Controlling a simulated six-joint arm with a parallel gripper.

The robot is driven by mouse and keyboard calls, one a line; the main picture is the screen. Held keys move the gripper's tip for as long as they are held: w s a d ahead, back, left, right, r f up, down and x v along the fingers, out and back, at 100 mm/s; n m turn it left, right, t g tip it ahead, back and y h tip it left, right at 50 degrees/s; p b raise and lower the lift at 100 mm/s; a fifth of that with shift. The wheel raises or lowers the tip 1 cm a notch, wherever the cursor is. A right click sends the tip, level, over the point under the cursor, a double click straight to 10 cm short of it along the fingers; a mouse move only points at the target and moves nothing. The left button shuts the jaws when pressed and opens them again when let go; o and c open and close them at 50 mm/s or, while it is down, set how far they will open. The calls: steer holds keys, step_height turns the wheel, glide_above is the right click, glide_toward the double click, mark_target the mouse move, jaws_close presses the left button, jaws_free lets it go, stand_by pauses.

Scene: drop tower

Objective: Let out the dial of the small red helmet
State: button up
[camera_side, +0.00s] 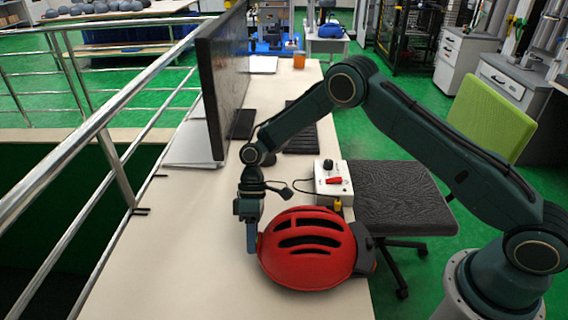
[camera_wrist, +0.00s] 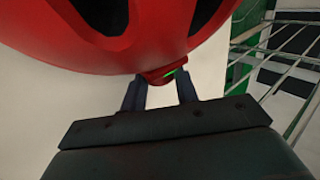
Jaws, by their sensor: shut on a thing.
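The small red helmet (camera_side: 305,250) lies dome up on the pale table, with dark vent slots on top. A dark part (camera_side: 364,245) sticks out at its right end. My gripper (camera_side: 252,247) points down at the helmet's left end. In the wrist view the helmet (camera_wrist: 110,45) fills the top. There my gripper (camera_wrist: 160,92) has its two dark fingers on either side of a small red dial (camera_wrist: 162,76) with a green mark, at the helmet's edge. The fingers are shut on this dial. The exact contact at the fingertips is partly hidden.
A white control box (camera_side: 333,184) with a black knob and a red switch stands behind the helmet. A large monitor (camera_side: 222,75) and a keyboard (camera_side: 302,125) are farther back. The table (camera_side: 170,260) is clear to the left. A metal railing (camera_side: 90,130) runs along its left side.

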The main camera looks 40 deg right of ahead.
steer(key=shift+w+d+f+g+y, duration=0.1)
steer(key=shift+f+g+y, duration=0.05)
steer(key=shift+g+y, duration=0.85)
steer(key=o, duration=1)
steer(key=shift+s+a+r+t+h, duration=0.1)
steer(key=shift+a+r+t+h, duration=0.05)
steer(key=shift+t+h, duration=0.6)
steer(key=shift+s+a+r+t+h, duration=0.1)
steer(key=shift+t+h, duration=0.65)
